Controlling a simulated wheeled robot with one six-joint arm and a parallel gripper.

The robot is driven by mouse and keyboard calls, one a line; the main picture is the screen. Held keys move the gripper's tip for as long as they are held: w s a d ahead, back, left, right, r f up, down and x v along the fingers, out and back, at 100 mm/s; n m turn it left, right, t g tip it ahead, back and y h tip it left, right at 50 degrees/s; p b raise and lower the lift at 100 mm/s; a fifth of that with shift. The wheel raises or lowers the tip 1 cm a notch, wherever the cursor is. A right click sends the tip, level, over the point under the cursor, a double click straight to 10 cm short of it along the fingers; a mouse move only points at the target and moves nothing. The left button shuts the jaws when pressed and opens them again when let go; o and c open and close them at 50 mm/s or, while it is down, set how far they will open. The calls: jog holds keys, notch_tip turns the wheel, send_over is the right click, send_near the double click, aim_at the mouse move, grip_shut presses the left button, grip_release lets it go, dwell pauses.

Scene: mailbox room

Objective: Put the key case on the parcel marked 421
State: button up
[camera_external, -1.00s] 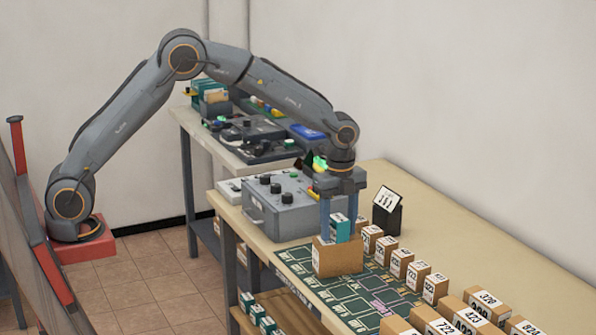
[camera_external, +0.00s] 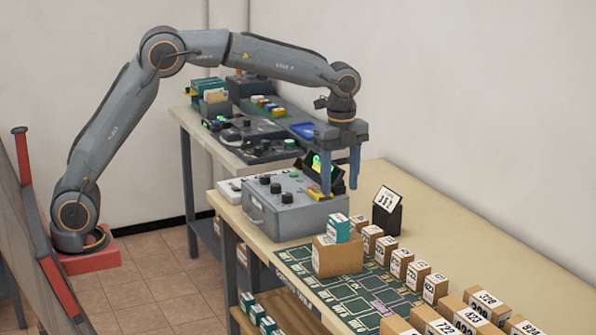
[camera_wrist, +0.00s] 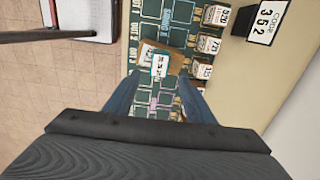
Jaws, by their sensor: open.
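A small teal case with a white label (camera_external: 337,228) stands upright on the larger brown parcel (camera_external: 338,258) at the near left of the table. I take it for the key case. From above, in the wrist view, the case (camera_wrist: 160,66) rests on the parcel (camera_wrist: 148,50). The number on this parcel cannot be read. My gripper (camera_external: 340,190) is open and empty, above the case and apart from it. In the wrist view its blue fingers (camera_wrist: 158,95) spread on either side below the parcel.
A dark green grid mat (camera_external: 345,290) lies under the parcel. Several small numbered parcels (camera_external: 402,262) line its right side. A grey control box (camera_external: 290,207) stands behind, and a black sign reading 352 (camera_external: 387,212) stands to the right.

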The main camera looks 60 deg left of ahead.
jog(key=s+a+f+n, duration=0.5)
jog(key=s+n, duration=0.1)
jog(key=s, duration=0.4)
jog(key=s+a+f+n, duration=0.5)
jog(key=s+f+n, duration=0.1)
jog(key=s, duration=0.4)
jog(key=s+a+f+n, duration=0.5)
jog(key=s+f+n, duration=0.1)
jog(key=s, duration=0.4)
jog(key=shift+s+a+f+t, duration=0.15)
jog(key=shift+s+f+t, duration=0.05)
jog(key=shift+s+t, duration=0.2)
